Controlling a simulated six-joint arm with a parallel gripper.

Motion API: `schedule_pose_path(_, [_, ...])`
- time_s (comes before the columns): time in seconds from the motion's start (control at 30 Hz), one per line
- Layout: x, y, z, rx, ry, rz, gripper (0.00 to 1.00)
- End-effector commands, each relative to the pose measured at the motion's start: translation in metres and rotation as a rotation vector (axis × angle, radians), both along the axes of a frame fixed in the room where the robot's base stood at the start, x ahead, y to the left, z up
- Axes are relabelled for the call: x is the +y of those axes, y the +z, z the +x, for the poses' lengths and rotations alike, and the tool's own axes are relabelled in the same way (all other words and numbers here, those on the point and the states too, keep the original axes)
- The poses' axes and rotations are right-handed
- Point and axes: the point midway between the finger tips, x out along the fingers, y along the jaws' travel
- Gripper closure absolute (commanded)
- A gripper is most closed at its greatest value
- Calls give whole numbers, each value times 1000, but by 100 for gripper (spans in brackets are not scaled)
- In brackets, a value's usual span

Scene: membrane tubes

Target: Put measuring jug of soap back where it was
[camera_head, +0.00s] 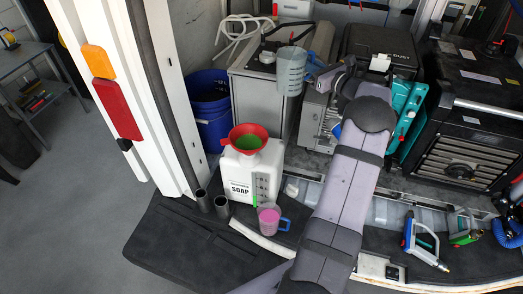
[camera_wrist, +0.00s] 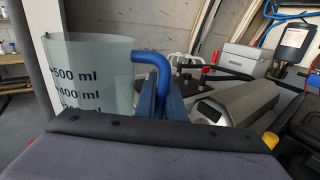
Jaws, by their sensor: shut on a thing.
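A clear measuring jug (camera_head: 291,72) with a blue handle hangs in my gripper (camera_head: 315,74), high above the floor panel. In the wrist view the jug (camera_wrist: 88,75) shows marks such as 500 ml and 400 ml, and its blue handle (camera_wrist: 150,58) is between the fingers of my gripper (camera_wrist: 162,100). It looks upright; I see no coloured liquid in it, and its bottom is hidden there. A white canister (camera_head: 248,175) labelled SOAP stands below, with a red funnel (camera_head: 247,131) showing green inside. A smaller jug (camera_head: 269,218) with pink contents and a blue handle stands before it.
A blue bin (camera_head: 209,108) stands left of a grey cabinet (camera_head: 262,103). Two dark tubes (camera_head: 213,205) stand left of the canister. Black cases and a teal case (camera_head: 403,105) are on the right. The dark mat (camera_head: 195,243) is bare at front left.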

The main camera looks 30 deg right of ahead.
Motion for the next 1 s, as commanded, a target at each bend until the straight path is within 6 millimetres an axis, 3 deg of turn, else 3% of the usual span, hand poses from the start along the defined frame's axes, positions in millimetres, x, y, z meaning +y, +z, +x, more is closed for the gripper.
schedule_pose_path(0.27, [-7, -13, -5, -1, -12, -1, 100])
schedule_pose_path(0.57, [-40, -60, -28, -2, -71, -3, 100])
schedule_pose_path(1.0, [-99, -135, -83, -1, -192, -2, 100])
